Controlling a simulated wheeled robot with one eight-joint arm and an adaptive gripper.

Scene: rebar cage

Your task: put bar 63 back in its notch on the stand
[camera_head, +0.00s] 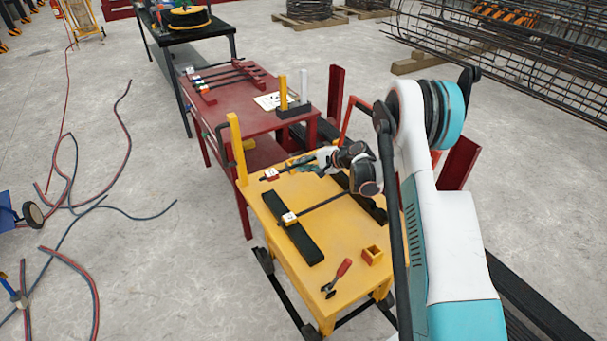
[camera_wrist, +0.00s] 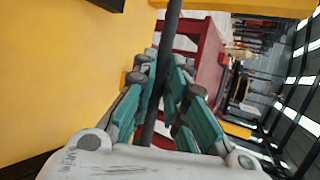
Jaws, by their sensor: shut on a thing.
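My gripper (camera_head: 325,160) is shut on a dark bar (camera_head: 299,164) above the far edge of the yellow table. In the wrist view the bar (camera_wrist: 169,50) runs between the teal fingers (camera_wrist: 160,85). On the red table, a stand with red notched blocks (camera_head: 250,71) carries several dark bars with small tags. Another tagged bar (camera_head: 325,203) lies across a black block (camera_head: 306,246) on the yellow table. I cannot tell by number which is bar 63.
Hoses (camera_head: 75,180) lie on the floor at left.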

